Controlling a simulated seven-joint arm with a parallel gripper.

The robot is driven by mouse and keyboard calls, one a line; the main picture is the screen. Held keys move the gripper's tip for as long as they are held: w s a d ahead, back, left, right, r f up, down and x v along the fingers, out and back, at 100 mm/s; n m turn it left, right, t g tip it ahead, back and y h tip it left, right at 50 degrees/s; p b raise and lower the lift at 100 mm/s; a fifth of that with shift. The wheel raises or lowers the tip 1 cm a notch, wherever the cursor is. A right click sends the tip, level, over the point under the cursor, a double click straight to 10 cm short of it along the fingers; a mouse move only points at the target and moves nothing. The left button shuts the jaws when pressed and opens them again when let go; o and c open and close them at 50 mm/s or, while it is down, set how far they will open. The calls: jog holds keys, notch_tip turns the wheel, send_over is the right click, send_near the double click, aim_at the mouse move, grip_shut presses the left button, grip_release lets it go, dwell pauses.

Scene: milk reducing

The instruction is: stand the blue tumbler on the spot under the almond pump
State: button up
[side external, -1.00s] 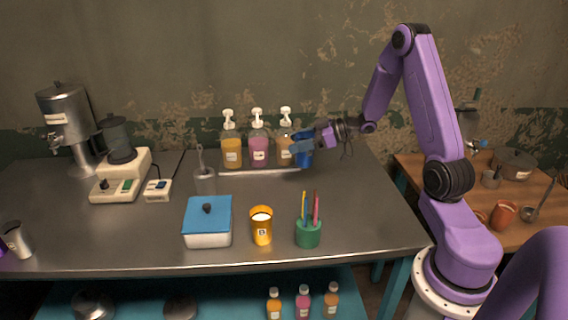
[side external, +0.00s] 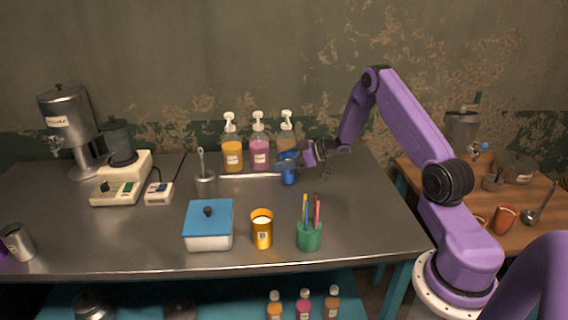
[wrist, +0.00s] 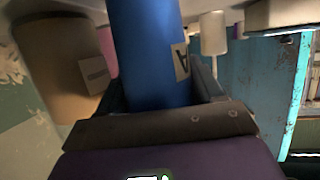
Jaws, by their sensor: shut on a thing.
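My gripper (side external: 292,166) is shut on the blue tumbler (side external: 288,174), just in front of the brown pump bottle (side external: 286,142). The tumbler looks about upright in the side view; whether its base touches the counter or strip I cannot tell. In the wrist view the tumbler (wrist: 152,50) fills the space between the dark fingers and has a pale label marked A. The brown bottle (wrist: 62,65) shows beside it there. A pink pump bottle (side external: 259,150) and an orange one (side external: 232,152) stand to its left. The bottle labels are too small to read.
A low metal strip (side external: 245,176) runs before the bottles. Nearer stand a green pen cup (side external: 309,238), an orange cup (side external: 262,234), a blue-lidded box (side external: 208,240) and a grey holder (side external: 205,186). The metal counter (side external: 350,215) is clear at right.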

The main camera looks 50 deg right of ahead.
jog(key=shift+f, duration=0.4)
jog(key=shift+f, duration=0.2)
jog(key=o, duration=0.9)
jog(key=shift+r, duration=0.15)
